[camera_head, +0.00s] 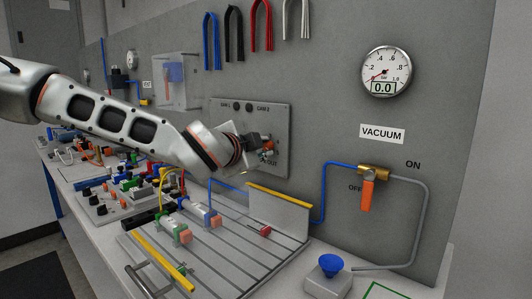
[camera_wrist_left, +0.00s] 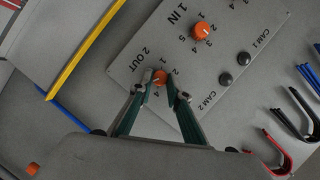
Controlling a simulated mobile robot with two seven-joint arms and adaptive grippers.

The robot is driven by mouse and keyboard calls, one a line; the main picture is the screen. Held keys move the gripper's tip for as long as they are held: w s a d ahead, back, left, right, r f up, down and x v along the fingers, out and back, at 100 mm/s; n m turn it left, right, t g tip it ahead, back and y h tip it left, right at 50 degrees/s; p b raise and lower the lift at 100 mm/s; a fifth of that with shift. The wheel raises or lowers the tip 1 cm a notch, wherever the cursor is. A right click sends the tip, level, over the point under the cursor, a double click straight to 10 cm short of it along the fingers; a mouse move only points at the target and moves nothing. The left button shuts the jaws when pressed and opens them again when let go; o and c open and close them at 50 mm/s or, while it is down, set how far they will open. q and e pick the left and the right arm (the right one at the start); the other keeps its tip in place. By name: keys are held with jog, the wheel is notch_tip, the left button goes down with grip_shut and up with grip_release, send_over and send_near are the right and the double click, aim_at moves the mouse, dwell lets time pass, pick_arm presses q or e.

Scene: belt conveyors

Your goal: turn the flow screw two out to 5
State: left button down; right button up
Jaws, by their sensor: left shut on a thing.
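The grey flow panel (camera_head: 278,118) is on the upright wall; it also shows in the left wrist view (camera_wrist_left: 212,88). The orange 2 OUT flow screw (camera_wrist_left: 159,77) is on it, with small numbers around it. My left gripper (camera_wrist_left: 161,88) is shut on this screw, one finger on each side of its head. The fingers hide part of the scale, and I cannot tell which number the screw points to. In the head view my left gripper (camera_head: 262,145) covers much of the panel's lower half. My right gripper is not in view.
The 1 IN screw (camera_wrist_left: 201,31) and the black CAM buttons (camera_wrist_left: 225,79) are close by on the panel. Hoses (camera_head: 234,34) hang above. A yellow-edged plate (camera_head: 280,210) stands below. A gauge (camera_head: 386,73) and an orange-handled vacuum valve (camera_head: 367,195) are at right.

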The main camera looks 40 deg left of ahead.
pick_arm(q)
jog(key=shift+f+m, duration=0.1)
jog(key=shift+m, duration=0.2)
dwell(0.4)
jog(key=c, duration=1.9)
grip_release()
jog(key=v, duration=0.7)
jog(key=shift+s, duration=0.25)
jog(key=shift+d, duration=0.1)
